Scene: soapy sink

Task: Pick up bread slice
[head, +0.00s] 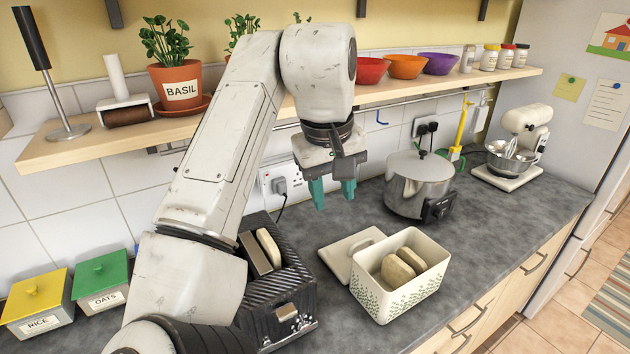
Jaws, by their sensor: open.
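Two bread slices (397,271) stand tilted inside an open cream bread bin (425,282) with a green leaf pattern on the counter. Another bread slice (268,249) stands in a slot of the black toaster (262,311), left of the bin. My gripper (332,196) points down with its two green fingers apart and nothing between them. It hangs above the counter, behind and to the left of the bin, and right of the toaster. My arm covers part of the toaster's left side.
The bin's lid (352,248) lies on the counter behind the bin. A lidded pot (418,184) stands behind on the right, with a stand mixer (515,145) farther right. A wall shelf (280,112) with pots and bowls runs behind my arm. Rice (38,303) and oats (102,283) boxes stand at left.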

